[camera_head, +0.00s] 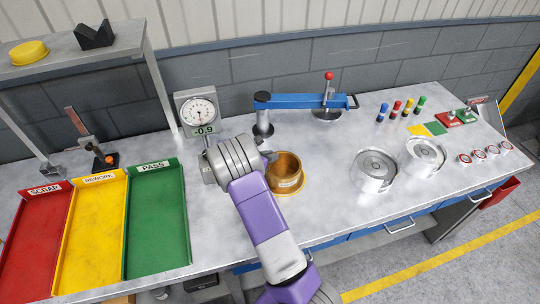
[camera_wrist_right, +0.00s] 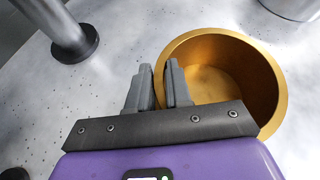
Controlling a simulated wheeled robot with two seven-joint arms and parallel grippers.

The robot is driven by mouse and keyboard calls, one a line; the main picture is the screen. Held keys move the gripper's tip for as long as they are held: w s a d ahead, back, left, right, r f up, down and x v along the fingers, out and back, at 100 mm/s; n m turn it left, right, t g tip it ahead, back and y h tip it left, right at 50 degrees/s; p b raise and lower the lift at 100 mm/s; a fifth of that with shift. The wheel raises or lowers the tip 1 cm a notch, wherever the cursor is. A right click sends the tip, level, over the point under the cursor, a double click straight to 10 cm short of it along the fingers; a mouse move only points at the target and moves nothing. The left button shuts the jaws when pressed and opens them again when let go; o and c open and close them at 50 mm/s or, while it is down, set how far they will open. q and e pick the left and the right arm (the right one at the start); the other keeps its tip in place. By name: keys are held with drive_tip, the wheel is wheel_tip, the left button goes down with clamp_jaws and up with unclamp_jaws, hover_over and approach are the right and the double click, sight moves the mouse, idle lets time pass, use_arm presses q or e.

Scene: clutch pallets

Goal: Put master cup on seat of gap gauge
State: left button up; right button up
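The master cup (camera_head: 289,172) is a gold, open-topped cup with a label and a wider foot, near the middle of the bench. My right gripper (camera_wrist_right: 158,88) is at its rim, its fingers close together with the cup's left wall (camera_wrist_right: 176,50) between them. In the head view my wrist partly hides the cup and the fingers. The dial gauge (camera_head: 200,112) reads -0.9 and stands behind my right wrist. Its lower part is partly hidden, and I cannot make out a seat there. My left gripper is not in view.
Behind the cup, a blue swing arm (camera_head: 300,101) with a red knob stands on a post. Scrap (camera_head: 36,240), rework (camera_head: 92,235) and pass (camera_head: 157,220) trays lie left. Two silver round parts (camera_head: 374,170) (camera_head: 424,155) sit right. Bench room is clear between cup and silver parts.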

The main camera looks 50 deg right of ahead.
drive_tip(key=o, duration=0.4)
drive_tip(key=shift+o, duration=0.2)
drive_tip(key=shift+a+r, duration=0.1)
drive_tip(key=shift+r, duration=0.05)
drive_tip(key=p+v, duration=0.1)
drive_tip(key=v, duration=1)
drive_tip(key=shift+a+r, duration=0.15)
drive_tip(key=shift+a, duration=0.25)
